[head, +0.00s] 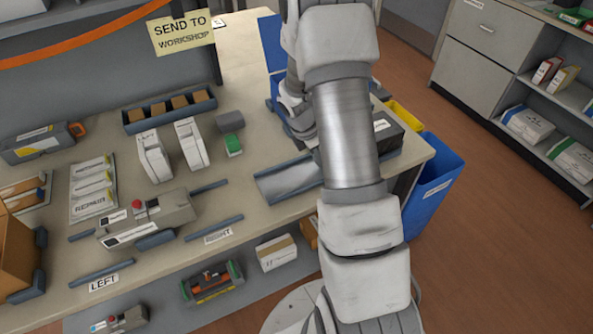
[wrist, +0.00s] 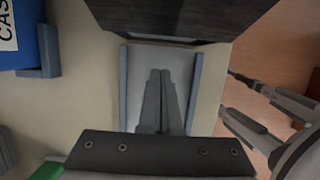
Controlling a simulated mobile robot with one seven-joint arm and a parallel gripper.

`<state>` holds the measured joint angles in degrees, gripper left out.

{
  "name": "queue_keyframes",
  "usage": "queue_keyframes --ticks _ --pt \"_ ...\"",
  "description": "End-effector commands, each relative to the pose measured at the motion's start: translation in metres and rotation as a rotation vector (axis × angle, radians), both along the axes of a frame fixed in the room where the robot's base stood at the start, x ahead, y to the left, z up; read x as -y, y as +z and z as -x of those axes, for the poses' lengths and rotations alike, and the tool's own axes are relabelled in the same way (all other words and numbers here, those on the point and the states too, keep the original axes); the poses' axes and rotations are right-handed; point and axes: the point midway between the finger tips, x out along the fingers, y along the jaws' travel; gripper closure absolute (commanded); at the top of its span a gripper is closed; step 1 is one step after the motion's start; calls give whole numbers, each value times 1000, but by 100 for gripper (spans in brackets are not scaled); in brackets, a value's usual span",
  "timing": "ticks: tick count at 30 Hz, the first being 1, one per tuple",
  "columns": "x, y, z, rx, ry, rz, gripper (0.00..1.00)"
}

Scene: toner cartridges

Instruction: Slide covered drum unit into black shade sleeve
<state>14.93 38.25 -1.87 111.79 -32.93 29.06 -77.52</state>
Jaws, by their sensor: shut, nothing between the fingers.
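The black box that looks like the shade sleeve (head: 391,137) stands at the table's right end, partly hidden behind my arm. In the wrist view its dark side (wrist: 180,15) fills the top edge. A pale tray with blue-grey side rails (head: 282,181) leads up to it; the tray also shows in the wrist view (wrist: 198,85). My gripper (wrist: 160,74) is shut and empty over the tray, its fingertips pointing toward the box and apart from it. My arm hides the gripper in the head view. I cannot make out the covered drum unit in either view, nor see inside the box.
A grey machine with a red knob (head: 150,220) sits on the table between short rails. Two white cartridges (head: 170,150), a green-ended block (head: 233,145) and a parts tray (head: 170,107) stand behind. A blue bin (head: 437,180) is off the table's right end.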

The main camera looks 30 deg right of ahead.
Motion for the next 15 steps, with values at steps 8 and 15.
queue_keyframes --ticks 8,15 --pt "-3 0 0 0 -1 0 100" --pt "-3 11 0 0 -1 0 100"
